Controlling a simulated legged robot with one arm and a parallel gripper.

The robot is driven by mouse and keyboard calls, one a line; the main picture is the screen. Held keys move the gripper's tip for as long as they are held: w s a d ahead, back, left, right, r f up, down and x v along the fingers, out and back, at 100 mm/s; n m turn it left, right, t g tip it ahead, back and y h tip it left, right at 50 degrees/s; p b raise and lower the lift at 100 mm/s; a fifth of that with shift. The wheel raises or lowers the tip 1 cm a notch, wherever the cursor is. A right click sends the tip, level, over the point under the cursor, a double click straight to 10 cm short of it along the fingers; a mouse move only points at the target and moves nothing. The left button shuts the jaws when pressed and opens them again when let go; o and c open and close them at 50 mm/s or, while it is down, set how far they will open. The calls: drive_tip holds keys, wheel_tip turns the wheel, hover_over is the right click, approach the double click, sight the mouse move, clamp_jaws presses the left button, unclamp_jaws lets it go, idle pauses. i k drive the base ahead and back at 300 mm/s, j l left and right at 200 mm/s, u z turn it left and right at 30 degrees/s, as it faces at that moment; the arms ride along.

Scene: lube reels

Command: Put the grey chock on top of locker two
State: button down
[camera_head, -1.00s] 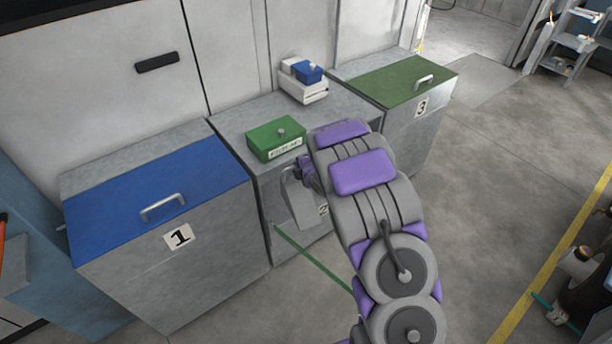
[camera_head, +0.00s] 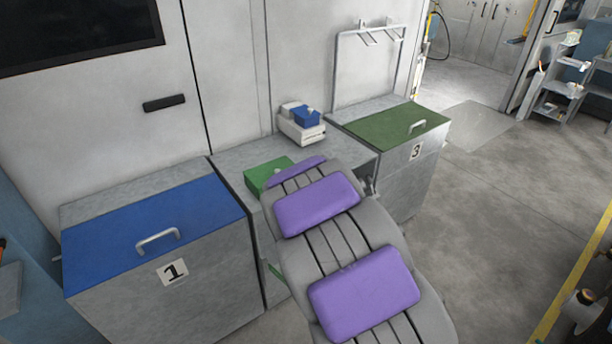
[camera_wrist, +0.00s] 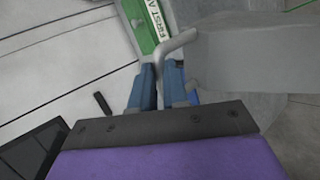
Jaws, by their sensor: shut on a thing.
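The grey chock (camera_wrist: 255,50) shows large at the right of the wrist view, with a bent handle at its left end. My gripper (camera_wrist: 163,82) is shut on that handle, its blue fingers close together. In the head view my arm hides the gripper and most or all of the chock. Locker two (camera_head: 238,158) is the grey middle locker between lockers one and three. Its number and most of its front are hidden behind my arm. Whether the chock is above its top or in front of it, I cannot tell.
A green first aid box (camera_head: 262,176) and a white and blue device (camera_head: 303,128) stand on locker two. Bare top shows between and beside them. Blue-topped locker one (camera_head: 110,232) is left, green-topped locker three (camera_head: 385,130) right.

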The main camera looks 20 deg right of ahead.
sight(346, 154)
drive_tip(key=i+l, duration=0.15)
drive_tip(key=l, duration=0.15)
drive_tip(key=i+l+u, duration=0.1)
drive_tip(key=l, duration=0.2)
drive_tip(key=i+l, duration=0.35)
drive_tip(key=l, duration=0.25)
drive_tip(key=i+l, duration=0.4)
drive_tip(key=i, duration=0.1)
